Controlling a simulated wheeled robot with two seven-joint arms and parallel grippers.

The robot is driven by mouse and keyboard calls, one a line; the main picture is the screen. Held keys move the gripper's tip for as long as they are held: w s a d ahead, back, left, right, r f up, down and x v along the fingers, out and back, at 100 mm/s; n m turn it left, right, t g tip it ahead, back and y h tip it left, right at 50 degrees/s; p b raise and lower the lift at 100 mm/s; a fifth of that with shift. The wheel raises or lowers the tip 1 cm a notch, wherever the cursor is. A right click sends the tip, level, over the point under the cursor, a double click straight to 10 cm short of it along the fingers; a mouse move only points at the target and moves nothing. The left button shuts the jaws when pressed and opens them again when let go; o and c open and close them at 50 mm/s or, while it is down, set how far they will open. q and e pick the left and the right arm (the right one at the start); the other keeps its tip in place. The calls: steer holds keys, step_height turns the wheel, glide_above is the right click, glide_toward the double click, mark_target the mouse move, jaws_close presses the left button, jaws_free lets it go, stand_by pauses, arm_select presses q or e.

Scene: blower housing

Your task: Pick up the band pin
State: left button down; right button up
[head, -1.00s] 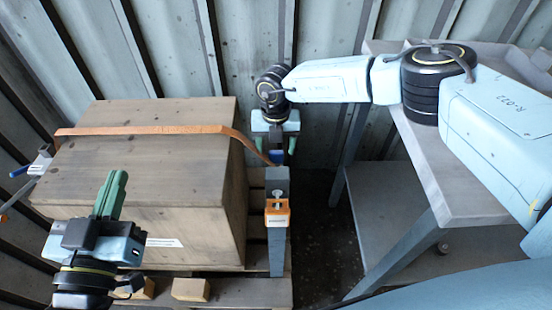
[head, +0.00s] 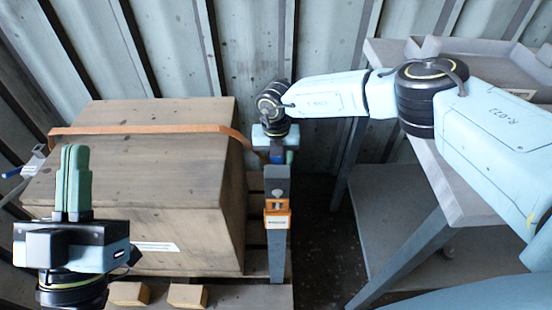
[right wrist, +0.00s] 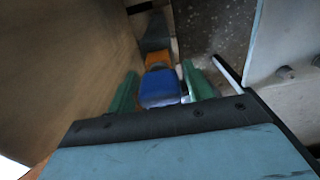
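A blue block with a pale lower edge (right wrist: 160,88) lies between the green fingers of my right gripper (right wrist: 160,70) in the right wrist view. It looks like the band pin, but I cannot be sure. Narrow gaps show beside it, so the fingers look open around it. In the head view the right gripper (head: 276,155) points down behind the top of a grey post (head: 277,245), and its fingers are mostly hidden. A bit of blue (head: 289,157) shows there. My left gripper (head: 73,180) points up in front of the crate, its green fingers together and empty.
An orange band (head: 140,129) runs over a large wooden crate (head: 130,185) on a pallet (head: 250,296). An orange clamp piece (head: 277,219) sits on the post. A blue-tipped metal fitting (head: 25,170) is at the crate's left. A grey table (head: 455,185) stands right.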

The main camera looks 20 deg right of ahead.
steer(key=c, duration=0.7)
steer(key=shift+c, duration=0.2)
steer(key=shift+r, duration=0.15)
